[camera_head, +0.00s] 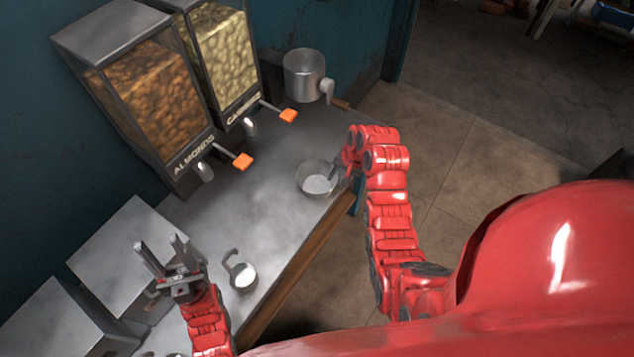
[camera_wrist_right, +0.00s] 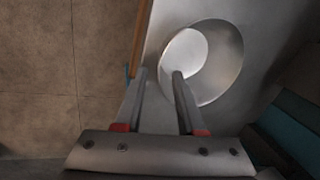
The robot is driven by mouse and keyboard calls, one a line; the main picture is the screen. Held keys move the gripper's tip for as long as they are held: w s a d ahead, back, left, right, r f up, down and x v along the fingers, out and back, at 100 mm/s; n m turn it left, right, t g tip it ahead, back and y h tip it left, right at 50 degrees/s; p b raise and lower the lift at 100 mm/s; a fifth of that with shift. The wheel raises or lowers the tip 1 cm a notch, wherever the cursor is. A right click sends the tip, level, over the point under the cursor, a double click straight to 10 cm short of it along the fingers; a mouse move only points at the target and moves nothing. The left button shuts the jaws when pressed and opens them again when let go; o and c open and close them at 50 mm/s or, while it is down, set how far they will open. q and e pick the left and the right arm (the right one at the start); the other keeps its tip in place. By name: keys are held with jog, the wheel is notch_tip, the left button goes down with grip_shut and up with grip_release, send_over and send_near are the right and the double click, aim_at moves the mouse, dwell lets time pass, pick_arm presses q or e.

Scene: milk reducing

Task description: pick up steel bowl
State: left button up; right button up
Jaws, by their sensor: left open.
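My right gripper (camera_head: 338,170) is at the bowl's right side. In the right wrist view its fingers (camera_wrist_right: 159,72) are apart, one outside the near rim and one over the inside of the bowl. A gap shows between the fingers, so the wall does not look clamped. My left gripper (camera_head: 161,246) is open and empty above the counter at lower left, away from the bowl.
A small metal cup (camera_head: 243,277) with white contents stands right of my left gripper. Almond (camera_head: 145,95) and second dispensers (camera_head: 222,50) with orange-tipped levers stand behind. A metal pot (camera_head: 304,72) is at the back. The counter's wooden edge (camera_head: 290,275) runs below the bowl.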

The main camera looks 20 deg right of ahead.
aim_at(335, 182)
jog(key=shift+p+x, duration=0.35)
jog(key=shift+x, duration=1.25)
jog(key=shift+s+a, duration=0.1)
jog(key=shift+s, duration=0.05)
grip_shut()
